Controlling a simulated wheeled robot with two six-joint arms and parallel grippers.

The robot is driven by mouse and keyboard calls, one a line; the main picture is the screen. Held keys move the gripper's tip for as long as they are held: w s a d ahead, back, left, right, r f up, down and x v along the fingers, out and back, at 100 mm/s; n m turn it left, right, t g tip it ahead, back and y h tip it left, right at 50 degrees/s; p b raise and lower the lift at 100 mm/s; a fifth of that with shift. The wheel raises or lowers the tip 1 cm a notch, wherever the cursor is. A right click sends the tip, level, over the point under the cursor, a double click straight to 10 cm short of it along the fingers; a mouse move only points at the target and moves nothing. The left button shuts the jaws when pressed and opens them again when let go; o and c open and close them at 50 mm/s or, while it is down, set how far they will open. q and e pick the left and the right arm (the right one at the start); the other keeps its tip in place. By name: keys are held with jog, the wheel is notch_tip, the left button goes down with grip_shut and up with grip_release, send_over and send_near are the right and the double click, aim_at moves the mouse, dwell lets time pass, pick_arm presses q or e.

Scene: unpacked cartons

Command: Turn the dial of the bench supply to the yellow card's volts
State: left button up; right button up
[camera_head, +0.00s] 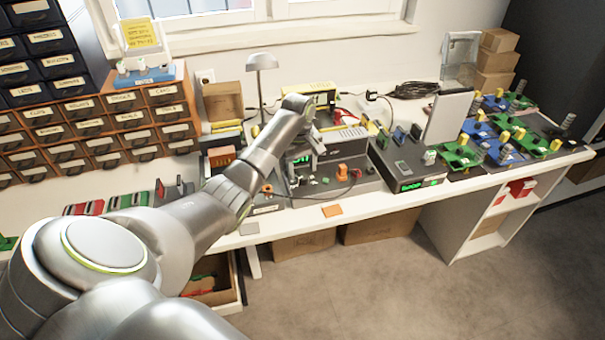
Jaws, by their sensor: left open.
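A yellow card (139,33) with small print stands on a white holder at the upper left; I cannot read its number. A grey box with a vented top and a green display, which looks like the bench supply (345,138), stands mid-bench. My left arm reaches over the bench to it. My left gripper (310,148) is open at the box's left front, partly hidden by its own wrist. The dial is not clear behind the gripper, and I cannot tell whether the fingers touch it. My right gripper is out of view.
A second device with a green display (411,185) stands to the right. An orange plug piece (342,172) and cables lie in front of the supply. Green and blue trays (460,155) fill the right end. Labelled drawers (95,125) stand at left. The white front edge is mostly clear.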

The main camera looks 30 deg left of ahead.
aim_at(303, 179)
pick_arm(q)
jog(key=shift+w+f, duration=0.1)
jog(key=shift+f, duration=1.2)
